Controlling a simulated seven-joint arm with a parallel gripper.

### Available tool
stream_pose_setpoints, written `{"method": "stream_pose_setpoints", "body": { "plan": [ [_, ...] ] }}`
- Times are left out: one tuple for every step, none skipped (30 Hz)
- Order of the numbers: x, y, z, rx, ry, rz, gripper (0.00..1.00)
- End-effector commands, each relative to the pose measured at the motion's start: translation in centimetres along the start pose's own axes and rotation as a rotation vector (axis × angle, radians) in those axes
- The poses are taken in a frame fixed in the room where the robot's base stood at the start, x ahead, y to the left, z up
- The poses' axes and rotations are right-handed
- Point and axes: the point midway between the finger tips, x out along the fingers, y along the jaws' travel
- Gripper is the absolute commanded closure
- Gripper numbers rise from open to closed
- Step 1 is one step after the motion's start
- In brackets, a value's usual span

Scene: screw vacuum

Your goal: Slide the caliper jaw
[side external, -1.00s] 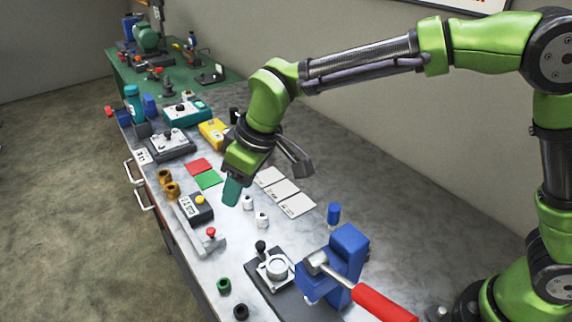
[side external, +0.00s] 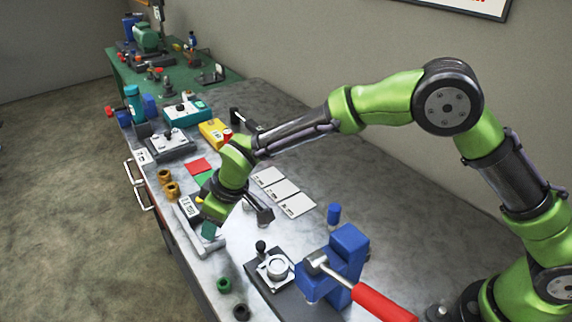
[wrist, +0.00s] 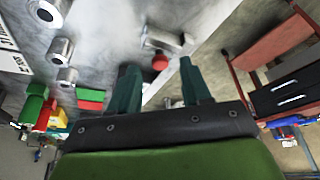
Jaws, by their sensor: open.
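The caliper is a grey beam with a dark display block (side external: 187,206) near the front edge of the grey bench. Its end bracket (side external: 213,249) shows just below my gripper. My gripper (side external: 209,230) is over the caliper, pointing down, and hides its yellow button and red knob in the side view. In the wrist view, the red knob (wrist: 160,62) appears between and just beyond the two teal fingertips, with a grey jaw piece (wrist: 170,42) beside it. My gripper is open and nothing is visibly held. I cannot tell whether the fingers touch the caliper.
A blue press (side external: 342,262) with a red handle (side external: 380,301) stands at the near right, beside a dark plate with a round fixture (side external: 276,268). Green and black rings (side external: 224,285) lie near the front edge. Brass rings (side external: 171,188) and white cards (side external: 282,193) lie farther back.

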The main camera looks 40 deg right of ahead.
Motion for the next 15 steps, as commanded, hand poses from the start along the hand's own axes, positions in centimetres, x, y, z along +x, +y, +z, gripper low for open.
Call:
{"method": "stream_pose_setpoints", "body": {
  "plan": [
    [0.63,-0.01,0.04,0.001,-0.002,0.000,0.52],
    [0.87,-0.01,0.03,0.001,-0.001,0.000,0.52],
    [1.15,0.00,0.03,0.001,-0.001,0.000,0.52],
    [1.32,0.00,0.03,0.000,0.000,0.000,0.52],
    [1.43,0.00,0.02,0.000,0.000,0.000,0.52],
    [1.53,0.00,-0.01,0.000,0.001,0.000,0.52],
    [1.57,0.01,-0.02,0.000,0.001,0.000,0.52],
    [1.60,0.01,-0.02,0.000,0.001,0.000,0.52],
    [1.61,0.01,-0.03,0.000,0.001,0.000,0.52],
    [1.61,0.01,-0.03,0.000,0.001,0.000,0.52],
    [1.60,0.01,-0.03,0.000,0.001,0.000,0.52],
    [1.60,0.01,-0.02,0.000,0.001,0.000,0.52],
    [1.59,0.01,-0.02,0.000,0.001,0.000,0.52],
    [1.59,0.01,-0.02,0.000,0.001,0.000,0.52],
    [1.59,0.01,-0.01,0.000,0.001,0.000,0.57]
  ]
}}
